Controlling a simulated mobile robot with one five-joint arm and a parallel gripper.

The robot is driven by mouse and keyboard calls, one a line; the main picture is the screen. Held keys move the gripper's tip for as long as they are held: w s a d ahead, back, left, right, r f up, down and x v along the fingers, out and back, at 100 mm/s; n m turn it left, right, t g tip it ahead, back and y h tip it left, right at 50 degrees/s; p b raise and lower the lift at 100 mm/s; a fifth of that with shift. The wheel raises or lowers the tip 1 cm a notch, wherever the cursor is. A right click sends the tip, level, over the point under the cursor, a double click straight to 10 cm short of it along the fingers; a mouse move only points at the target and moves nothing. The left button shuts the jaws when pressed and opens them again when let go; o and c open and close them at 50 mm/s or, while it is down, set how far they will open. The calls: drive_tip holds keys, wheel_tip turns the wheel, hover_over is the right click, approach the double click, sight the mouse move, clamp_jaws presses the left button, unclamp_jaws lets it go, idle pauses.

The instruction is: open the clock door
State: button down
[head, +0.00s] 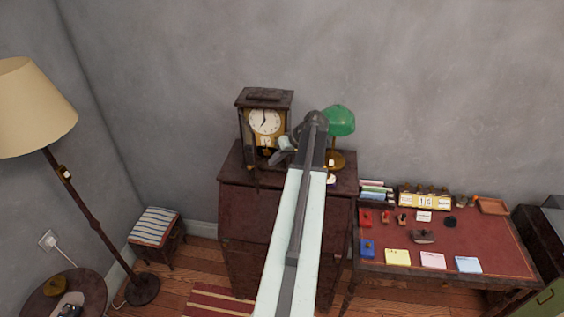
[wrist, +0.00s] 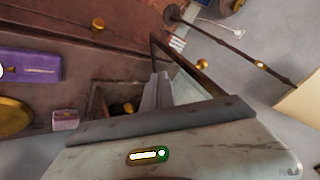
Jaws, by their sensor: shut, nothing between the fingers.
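The clock (head: 265,97) is a dark wooden case with a white dial and brass parts, standing on top of a dark cabinet. Its framed door (head: 257,180) appears to stand swung outward at the clock's left front, its lower corner reaching past the cabinet's edge. In the wrist view the door frame (wrist: 207,80) runs slantwise, with a small brass knob (wrist: 202,65) beside it. My gripper (head: 273,158) is at the clock's front right, shut and empty. In the wrist view its fingers (wrist: 158,82) point toward the door's inner side; contact is unclear.
A green lamp (head: 339,120) stands right of the clock on the cabinet (head: 240,205). A purple box (wrist: 35,68) and a small pinkish box (wrist: 65,120) are near my gripper. A floor lamp (head: 88,208) stands left, a desk (head: 480,235) right.

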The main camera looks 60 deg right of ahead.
drive_tip(key=shift+w+a+f+p, duration=0.1)
drive_tip(key=shift+w+a+p, duration=0.4)
drive_tip(key=shift+w+a, duration=1)
drive_tip(key=shift+s, duration=0.1)
